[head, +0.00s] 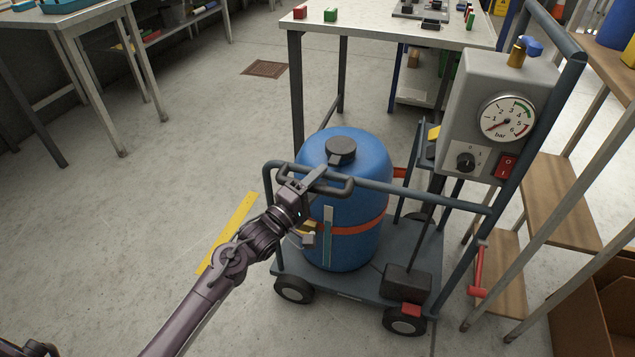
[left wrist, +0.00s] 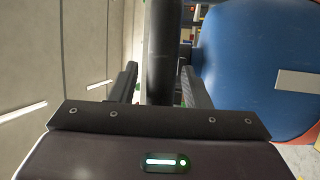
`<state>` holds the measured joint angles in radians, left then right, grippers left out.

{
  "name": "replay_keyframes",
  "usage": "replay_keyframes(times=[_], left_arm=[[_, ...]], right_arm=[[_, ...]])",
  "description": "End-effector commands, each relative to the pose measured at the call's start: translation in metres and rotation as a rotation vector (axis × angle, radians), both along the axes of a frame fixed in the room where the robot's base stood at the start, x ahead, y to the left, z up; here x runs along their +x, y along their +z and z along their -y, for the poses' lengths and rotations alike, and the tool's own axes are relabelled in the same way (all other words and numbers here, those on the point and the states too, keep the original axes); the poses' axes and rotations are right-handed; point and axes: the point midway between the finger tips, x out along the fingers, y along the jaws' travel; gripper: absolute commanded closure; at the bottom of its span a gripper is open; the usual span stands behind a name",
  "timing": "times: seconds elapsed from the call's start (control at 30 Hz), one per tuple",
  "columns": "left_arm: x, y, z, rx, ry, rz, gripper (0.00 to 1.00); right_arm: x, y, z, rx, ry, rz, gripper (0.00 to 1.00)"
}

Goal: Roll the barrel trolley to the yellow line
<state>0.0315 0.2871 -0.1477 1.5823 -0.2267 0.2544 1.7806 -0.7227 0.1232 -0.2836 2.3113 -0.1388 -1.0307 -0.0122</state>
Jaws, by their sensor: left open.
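The barrel trolley (head: 362,283) is a dark blue-grey cart with a tubular handle rail (head: 400,190). It carries a blue barrel (head: 345,200) with a black cap and an orange strap. The yellow line (head: 228,232) lies on the floor just left of the trolley, partly hidden by my left arm. My left gripper (head: 312,183) is at the left end of the rail, beside the barrel. In the left wrist view, a dark bar (left wrist: 162,50) runs between its two open fingers (left wrist: 158,88).
A grey gauge box (head: 497,110) is mounted on the trolley's right side. A workbench (head: 380,25) stands close behind the trolley. A shelf (head: 560,200) and a cardboard box (head: 600,310) are at the right. The floor left of the yellow line is clear.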

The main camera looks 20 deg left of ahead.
Motion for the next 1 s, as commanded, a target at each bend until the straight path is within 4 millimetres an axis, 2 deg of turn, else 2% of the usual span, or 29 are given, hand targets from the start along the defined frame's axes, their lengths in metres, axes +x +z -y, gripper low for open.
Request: replay_keyframes(times=[0.17, 0.4, 0.5, 0.77, 0.87, 1.0], left_arm=[[0.0, 0.0, 0.0, 0.0, 0.0, 0.0, 0.58], [0.0, 0.001, 0.0, -0.001, 0.0, 0.003, 0.9], [0.0, 0.002, 0.0, -0.001, 0.0, 0.005, 1.0], [0.0, 0.005, -0.004, -0.002, 0.001, 0.011, 1.0], [0.001, 0.007, -0.014, -0.001, 0.003, 0.013, 1.0], [0.003, 0.008, -0.039, 0.001, 0.01, 0.013, 1.0]], right_arm=[[0.0, 0.0, 0.0, 0.0, 0.001, 0.001, 1.0], [0.0, 0.001, 0.0, 0.0, 0.001, 0.001, 1.0], [0.0, 0.0, 0.0, 0.0, 0.001, 0.0, 1.0], [-0.001, 0.001, 0.0, -0.002, 0.0, -0.004, 1.0], [-0.003, 0.002, 0.001, -0.008, -0.001, -0.016, 1.0], [-0.006, 0.002, 0.006, -0.024, -0.006, -0.046, 1.0]])
